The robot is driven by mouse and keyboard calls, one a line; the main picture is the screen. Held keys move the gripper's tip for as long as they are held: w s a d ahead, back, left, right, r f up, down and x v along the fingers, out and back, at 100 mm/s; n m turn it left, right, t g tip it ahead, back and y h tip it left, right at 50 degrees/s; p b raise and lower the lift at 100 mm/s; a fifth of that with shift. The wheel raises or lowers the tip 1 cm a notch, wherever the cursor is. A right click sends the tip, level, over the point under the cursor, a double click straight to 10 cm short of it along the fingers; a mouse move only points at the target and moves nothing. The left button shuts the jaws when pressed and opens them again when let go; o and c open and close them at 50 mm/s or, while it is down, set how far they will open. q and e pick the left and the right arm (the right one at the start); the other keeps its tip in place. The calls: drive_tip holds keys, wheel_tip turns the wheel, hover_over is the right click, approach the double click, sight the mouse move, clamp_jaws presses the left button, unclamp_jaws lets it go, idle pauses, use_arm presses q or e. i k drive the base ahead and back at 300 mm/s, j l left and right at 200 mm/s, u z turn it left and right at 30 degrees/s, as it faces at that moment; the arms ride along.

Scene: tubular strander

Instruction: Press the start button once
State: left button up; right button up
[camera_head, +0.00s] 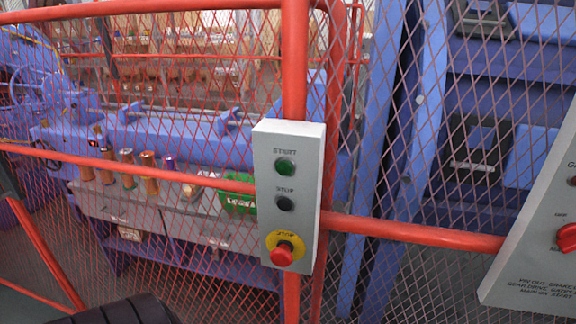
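The green start button (285,167) sits near the top of a grey control box (310,190), under the label START. Below it on the same box is a black button (285,203) marked STOP. At the bottom is a red mushroom button (283,253) on a yellow ring. The box is fixed to an orange fence post and its front faces me, slightly tilted in view. Nothing covers the start button. Neither of my grippers shows in the head view.
An orange-red mesh fence with rails (410,233) spans the view, with blue machinery behind it. A second grey panel (535,250) with a red knob (567,237) stands at the right edge. A dark ribbed object (120,311) is at the bottom left.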

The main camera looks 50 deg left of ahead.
sight(284, 168)
drive_tip(key=u, duration=1.45)
